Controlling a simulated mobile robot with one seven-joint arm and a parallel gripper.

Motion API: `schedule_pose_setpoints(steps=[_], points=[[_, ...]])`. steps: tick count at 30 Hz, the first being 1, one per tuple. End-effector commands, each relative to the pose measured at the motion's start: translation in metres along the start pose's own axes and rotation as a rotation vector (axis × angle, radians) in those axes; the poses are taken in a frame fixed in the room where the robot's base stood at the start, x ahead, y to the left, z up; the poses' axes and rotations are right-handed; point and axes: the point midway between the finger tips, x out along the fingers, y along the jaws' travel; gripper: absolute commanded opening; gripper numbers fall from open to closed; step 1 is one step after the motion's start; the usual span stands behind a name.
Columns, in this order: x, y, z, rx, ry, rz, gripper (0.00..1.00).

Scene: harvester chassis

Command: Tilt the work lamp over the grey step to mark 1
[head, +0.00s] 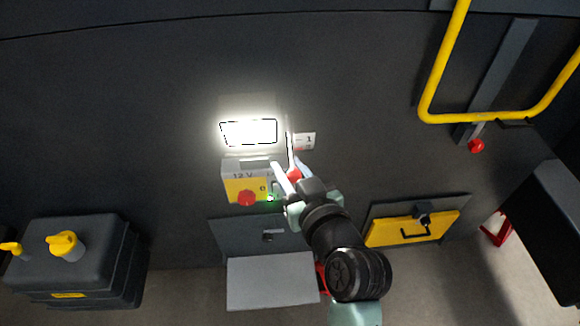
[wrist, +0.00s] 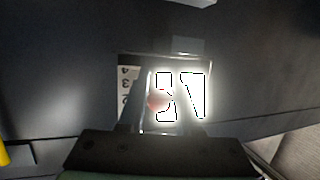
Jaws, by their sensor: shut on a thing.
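The work lamp (head: 249,132) glows bright white on the dark wall, above the grey step (head: 272,281). In the wrist view the lit lamp face (wrist: 185,98) is glaring and partly covered by my gripper. My gripper (head: 291,173) is shut on the lamp's red knob (wrist: 157,102), which sits between the fingers. The lamp's exact tilt is hard to read.
A 12 V box (head: 245,182) with a red knob sits just below the lamp, close to my gripper. A yellow-fronted compartment (head: 412,229) is at the right, and a yellow rail (head: 430,80) is at upper right. A dark tank (head: 75,262) stands lower left.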

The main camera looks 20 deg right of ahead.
Motion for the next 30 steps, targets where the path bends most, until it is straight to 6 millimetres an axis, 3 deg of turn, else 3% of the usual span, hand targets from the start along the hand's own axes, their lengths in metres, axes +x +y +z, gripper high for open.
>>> schedule_pose_setpoints(steps=[15,16,20,30], points=[[0.0005,-0.0061,0.0006,0.001,-0.002,-0.015,0.0],[0.0005,-0.0061,0.0006,0.001,-0.002,-0.015,0.37],[0.0005,-0.005,0.0003,0.001,-0.001,-0.012,0.6],[-0.0009,-0.0018,0.0003,0.0,0.0,-0.004,0.62]])
